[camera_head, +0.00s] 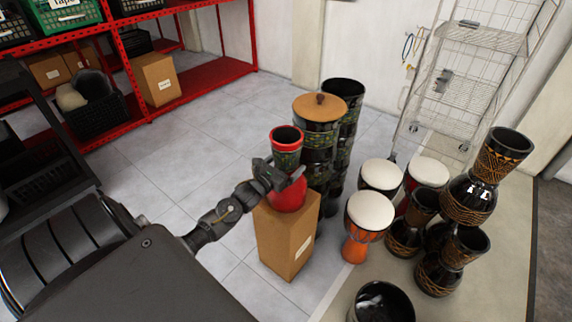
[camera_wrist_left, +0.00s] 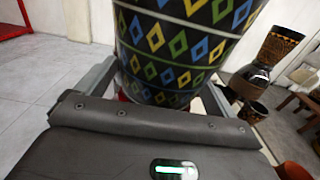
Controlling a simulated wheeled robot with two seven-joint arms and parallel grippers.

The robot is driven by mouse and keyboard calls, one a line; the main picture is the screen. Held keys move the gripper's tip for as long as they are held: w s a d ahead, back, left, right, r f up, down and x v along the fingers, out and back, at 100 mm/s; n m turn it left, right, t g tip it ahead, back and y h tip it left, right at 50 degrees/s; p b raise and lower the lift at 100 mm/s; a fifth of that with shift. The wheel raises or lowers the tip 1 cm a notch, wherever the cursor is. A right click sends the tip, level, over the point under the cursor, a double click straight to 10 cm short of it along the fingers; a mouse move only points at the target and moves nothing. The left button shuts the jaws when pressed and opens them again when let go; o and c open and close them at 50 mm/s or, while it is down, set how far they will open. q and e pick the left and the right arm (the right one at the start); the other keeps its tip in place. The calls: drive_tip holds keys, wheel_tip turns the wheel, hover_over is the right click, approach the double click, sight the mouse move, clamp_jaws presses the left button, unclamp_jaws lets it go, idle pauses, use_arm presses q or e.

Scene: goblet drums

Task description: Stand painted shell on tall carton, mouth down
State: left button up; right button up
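The painted shell (camera_head: 287,143) is a goblet form with a red-rimmed, diamond-patterned upper part and a red bowl. It stands upright on the tall carton (camera_head: 287,238), red bowl at the bottom and narrow patterned end up. Its contact with the carton top is partly hidden. My left gripper (camera_head: 284,178) is at the shell's waist, its fingers on either side. In the left wrist view the patterned part (camera_wrist_left: 175,50) rises between the spread fingers (camera_wrist_left: 158,85), with a red sliver showing beside the left finger. The fingers look open around it. My right gripper is out of view.
A stack of dark patterned drums with a tan lid (camera_head: 320,108) stands close behind the carton. White-topped drums (camera_head: 369,211) and black goblet shells (camera_head: 470,199) crowd the right. A red shelf (camera_head: 205,85) is at back left. Grey floor to the left is clear.

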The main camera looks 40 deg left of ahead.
use_arm(q)
drive_tip(key=shift+r, duration=0.2)
drive_tip(key=shift+s+f, duration=0.15)
drive_tip(key=shift+s, duration=0.3)
drive_tip(key=s, duration=1)
drive_tip(key=s+d+f+n+g, duration=0.3)
drive_tip(key=s+f+n, duration=0.1)
drive_tip(key=f+n, duration=0.25)
drive_tip(key=s+d+f+n+g+y, duration=0.1)
drive_tip(key=s+d+f+n+g, duration=0.15)
drive_tip(key=f+n, duration=0.45)
drive_tip(key=s+d+f+n+g, duration=0.25)
drive_tip(key=s+f+n, duration=0.2)
drive_tip(key=f, duration=0.35)
drive_tip(key=s+d+f+n+g+h, duration=0.1)
drive_tip(key=s+d+f+n+g, duration=0.6)
drive_tip(key=s+d+f+n, duration=0.5)
drive_tip(key=s+n, duration=0.3)
drive_tip(key=shift+d+n+g, duration=0.3)
drive_tip(key=shift+g, duration=0.1)
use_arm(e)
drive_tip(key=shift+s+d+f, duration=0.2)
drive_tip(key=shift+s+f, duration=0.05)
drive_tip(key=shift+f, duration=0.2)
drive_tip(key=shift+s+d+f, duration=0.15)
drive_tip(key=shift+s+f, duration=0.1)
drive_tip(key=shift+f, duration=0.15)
